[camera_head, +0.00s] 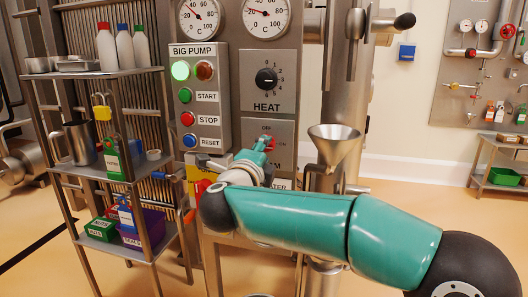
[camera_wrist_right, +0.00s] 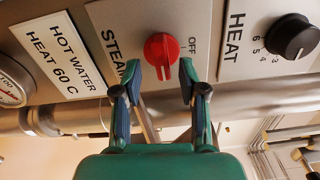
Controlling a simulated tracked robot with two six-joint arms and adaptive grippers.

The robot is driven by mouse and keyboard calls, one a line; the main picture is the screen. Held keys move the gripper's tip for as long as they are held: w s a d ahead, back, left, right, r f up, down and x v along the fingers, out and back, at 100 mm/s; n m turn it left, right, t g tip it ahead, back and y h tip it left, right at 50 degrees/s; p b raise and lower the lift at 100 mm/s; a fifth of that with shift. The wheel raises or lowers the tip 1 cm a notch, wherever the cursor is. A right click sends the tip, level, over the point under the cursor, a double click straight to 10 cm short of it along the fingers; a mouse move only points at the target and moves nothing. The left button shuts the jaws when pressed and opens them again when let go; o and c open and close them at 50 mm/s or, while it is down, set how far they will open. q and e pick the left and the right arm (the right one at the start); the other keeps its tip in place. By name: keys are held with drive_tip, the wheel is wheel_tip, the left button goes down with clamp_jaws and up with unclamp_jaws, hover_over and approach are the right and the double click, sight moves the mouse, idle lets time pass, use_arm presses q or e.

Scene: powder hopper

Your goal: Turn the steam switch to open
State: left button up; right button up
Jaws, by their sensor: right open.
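The steam switch is a red round knob (camera_wrist_right: 161,49) on a grey metal panel marked STEAM and OFF in the right wrist view. In the head view the red knob (camera_head: 269,142) shows only partly, behind my gripper, below the HEAT panel. My right gripper (camera_wrist_right: 160,68) is open, its two fingertips one on each side of the knob, close to the panel. I cannot tell whether they touch the knob. In the head view the right gripper (camera_head: 265,146) is at the switch panel, partly hidden by my arm. The left gripper is out of view.
The black HEAT knob (camera_head: 266,80) is above the switch. The BIG PUMP box (camera_head: 201,98) with its buttons is to the left. A steel funnel (camera_head: 335,145) stands close on the right. A shelf rack (camera_head: 105,172) with bottles and locks is at the left.

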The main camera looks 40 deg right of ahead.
drive_tip(key=v, duration=1)
drive_tip(key=shift+s+a, duration=0.15)
drive_tip(key=shift+s, duration=0.1)
drive_tip(key=shift+f, duration=0.1)
